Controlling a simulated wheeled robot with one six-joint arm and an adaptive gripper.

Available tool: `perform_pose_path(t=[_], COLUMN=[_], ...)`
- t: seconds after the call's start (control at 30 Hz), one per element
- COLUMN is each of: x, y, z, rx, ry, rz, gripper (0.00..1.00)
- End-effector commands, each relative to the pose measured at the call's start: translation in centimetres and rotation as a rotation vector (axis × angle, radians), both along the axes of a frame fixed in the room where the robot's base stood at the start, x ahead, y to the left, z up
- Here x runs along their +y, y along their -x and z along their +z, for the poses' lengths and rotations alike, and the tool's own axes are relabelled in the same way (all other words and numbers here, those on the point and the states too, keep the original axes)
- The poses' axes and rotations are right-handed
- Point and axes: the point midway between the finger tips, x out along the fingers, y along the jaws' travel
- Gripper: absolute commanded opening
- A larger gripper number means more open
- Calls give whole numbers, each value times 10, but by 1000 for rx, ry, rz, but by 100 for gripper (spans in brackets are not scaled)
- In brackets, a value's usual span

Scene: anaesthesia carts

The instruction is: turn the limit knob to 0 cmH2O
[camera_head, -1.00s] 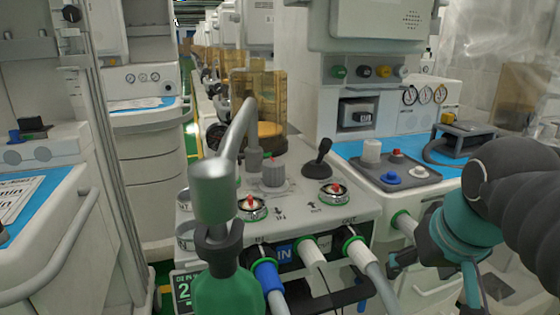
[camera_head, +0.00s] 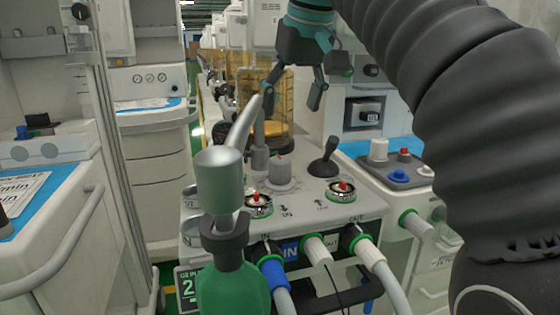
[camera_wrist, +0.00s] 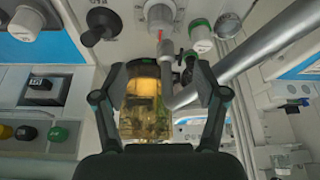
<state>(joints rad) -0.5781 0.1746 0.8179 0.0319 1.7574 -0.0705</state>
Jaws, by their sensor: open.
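The likely limit knob (camera_head: 280,170) is a grey ribbed knob with a red pointer on the sloped top of the cart unit. My gripper (camera_head: 293,98) hangs from above, behind and above the knob in the head view, fingers spread and pointing down. In the wrist view my gripper (camera_wrist: 159,75) is open with nothing held, and the knob lies beyond the fingertips. The fingers are apart from the knob.
A silver pipe (camera_head: 219,185) over a green bag stands left of the knob; it slants close to the right finger in the wrist view. A black lever (camera_head: 323,160) stands to the knob's right. An amber canister (camera_head: 279,137) is behind. Hoses plug into the front.

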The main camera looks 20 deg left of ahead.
Motion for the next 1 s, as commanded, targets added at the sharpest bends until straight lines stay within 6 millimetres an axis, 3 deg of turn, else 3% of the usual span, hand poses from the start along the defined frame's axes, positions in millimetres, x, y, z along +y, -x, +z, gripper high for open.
perform_pose_path(t=[0.17,0.7,1.0], x=[5,26,33], y=[-3,-31,-41], z=[-12,-100,-125], rx=[2,1,1], ry=[1,1,0], rz=[4,3,2], gripper=[72,72,72])
